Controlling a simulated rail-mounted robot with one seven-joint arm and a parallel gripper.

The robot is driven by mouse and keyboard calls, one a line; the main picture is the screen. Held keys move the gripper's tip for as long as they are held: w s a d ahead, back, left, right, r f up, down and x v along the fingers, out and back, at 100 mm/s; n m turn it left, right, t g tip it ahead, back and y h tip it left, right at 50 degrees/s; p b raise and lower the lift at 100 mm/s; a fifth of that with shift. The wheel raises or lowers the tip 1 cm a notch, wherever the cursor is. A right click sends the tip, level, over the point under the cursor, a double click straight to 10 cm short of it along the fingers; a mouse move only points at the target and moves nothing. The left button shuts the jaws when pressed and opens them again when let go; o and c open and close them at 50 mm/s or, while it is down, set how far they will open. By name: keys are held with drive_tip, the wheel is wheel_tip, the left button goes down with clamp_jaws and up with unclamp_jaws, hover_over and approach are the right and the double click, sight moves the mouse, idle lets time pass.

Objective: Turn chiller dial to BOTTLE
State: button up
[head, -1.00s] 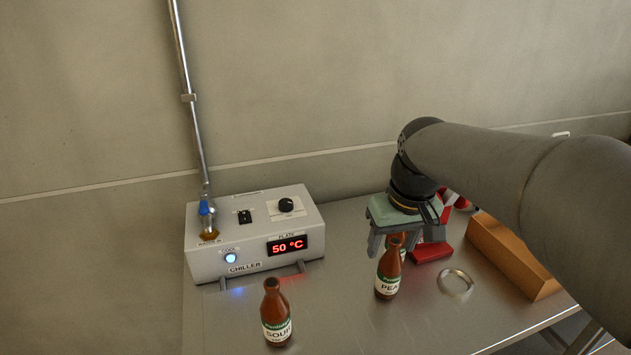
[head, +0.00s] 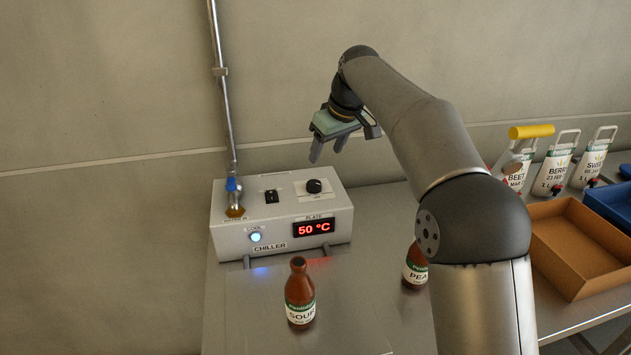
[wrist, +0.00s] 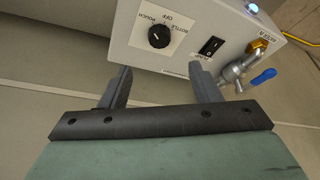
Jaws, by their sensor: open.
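The chiller (head: 282,228) is a pale box on the metal table, with a red display reading 50 °C. Its black round dial (head: 314,186) is on top, towards the right. In the wrist view the dial (wrist: 158,36) has the labels POUCH, OFF and BOTTLE around it. A light mark shows on the dial, but I cannot tell surely which label it points to. My gripper (head: 328,155) is open and empty, above and apart from the dial. In the wrist view the dial lies beyond my gripper (wrist: 160,76), roughly between the line of its fingers.
A black switch (head: 271,196) and a blue-handled valve (head: 233,185) with a vertical pipe are left of the dial. A SOUR bottle (head: 300,295) and a PEA bottle (head: 415,268) stand in front. An orange-brown tray (head: 575,248) and several labelled pouches are at right.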

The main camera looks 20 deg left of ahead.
sight(314, 183)
drive_tip(key=x, duration=1.1)
drive_tip(key=shift+w+a+f, duration=0.1)
drive_tip(key=shift+f, duration=0.2)
drive_tip(key=c, duration=1)
